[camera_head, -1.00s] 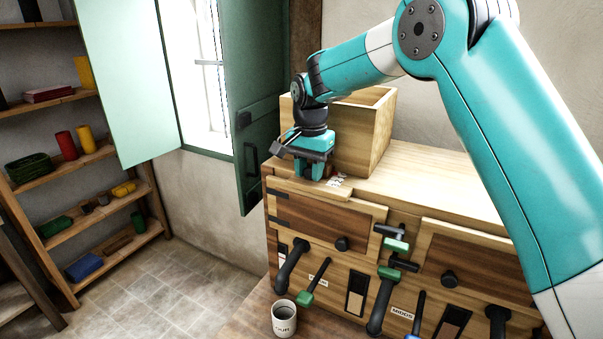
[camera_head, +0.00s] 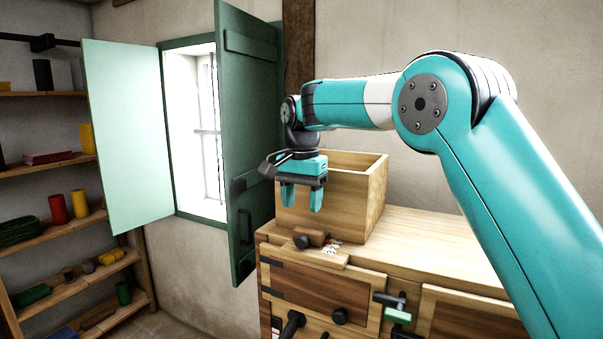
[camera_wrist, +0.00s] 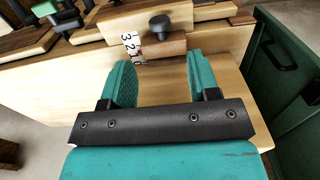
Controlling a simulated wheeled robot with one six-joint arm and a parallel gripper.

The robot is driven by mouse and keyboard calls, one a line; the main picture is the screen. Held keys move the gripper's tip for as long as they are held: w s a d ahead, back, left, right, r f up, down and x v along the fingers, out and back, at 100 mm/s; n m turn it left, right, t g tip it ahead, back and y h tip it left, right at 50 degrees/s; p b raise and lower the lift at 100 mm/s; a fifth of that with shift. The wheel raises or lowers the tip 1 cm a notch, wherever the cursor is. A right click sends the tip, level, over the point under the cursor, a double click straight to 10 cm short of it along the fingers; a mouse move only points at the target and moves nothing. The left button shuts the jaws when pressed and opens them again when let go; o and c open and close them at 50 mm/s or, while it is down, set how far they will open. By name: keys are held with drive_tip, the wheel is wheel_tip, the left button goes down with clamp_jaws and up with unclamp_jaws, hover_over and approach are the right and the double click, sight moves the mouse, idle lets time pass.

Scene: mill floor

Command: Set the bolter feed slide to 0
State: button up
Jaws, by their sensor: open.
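The bolter feed slide appears to be the brown wooden block with a black knob (camera_head: 312,238) on the cabinet top, near its left front. The block also shows in the wrist view (camera_wrist: 165,47), beyond my fingertips. A white number scale (camera_head: 331,248) lies beside it; in the wrist view the scale (camera_wrist: 131,44) shows 3, 2 and 1, with its lower end unclear by the block. I cannot read the exact setting. My gripper (camera_head: 302,207) is open and empty, above the slide and apart from it. Its fingers frame the block in the wrist view (camera_wrist: 158,63).
An open wooden bin (camera_head: 367,195) stands on the cabinet top (camera_head: 430,235) just behind the gripper. A green shutter (camera_head: 247,130) hangs open close to the left. Handles, including a green-ended one (camera_head: 397,314), stick out from the cabinet front.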

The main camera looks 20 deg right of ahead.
wheel_tip(320, 180, up, 9)
drive_tip(key=shift+f, duration=0.2)
